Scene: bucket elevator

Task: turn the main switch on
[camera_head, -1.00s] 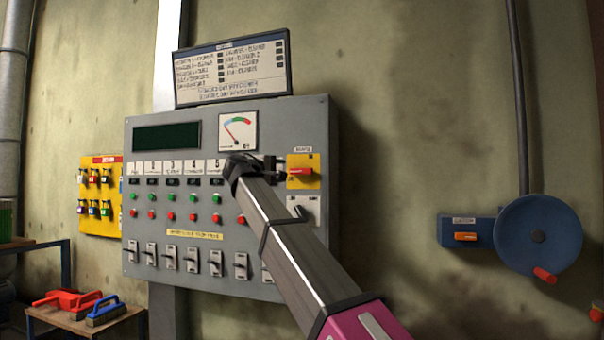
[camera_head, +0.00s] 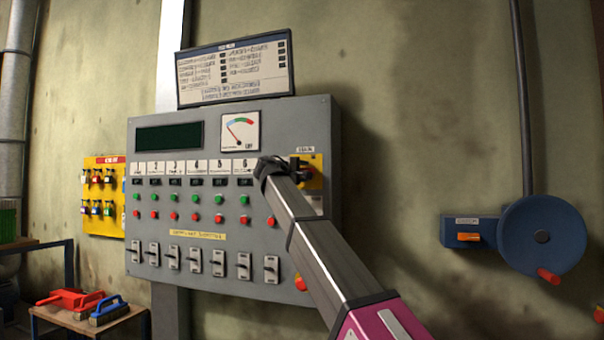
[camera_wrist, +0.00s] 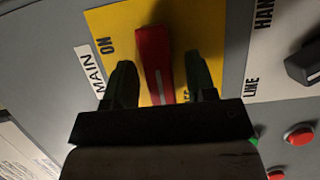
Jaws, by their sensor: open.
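The main switch is a red handle (camera_wrist: 154,62) with a pale line on a yellow plate (camera_wrist: 205,30), close in the wrist view. The plate reads "ON" at its left, and a white "MAIN" label (camera_wrist: 88,68) is beside it. My gripper (camera_wrist: 162,80) is open, with one dark finger on each side of the red handle; contact cannot be told. In the head view the yellow plate (camera_head: 317,165) shows at the panel's upper right. There my gripper (camera_head: 300,168) covers the handle.
The grey control panel (camera_head: 150,205) carries rows of green and red buttons and several lower switches. A blue wheel (camera_head: 540,235) hangs on the wall at the right.

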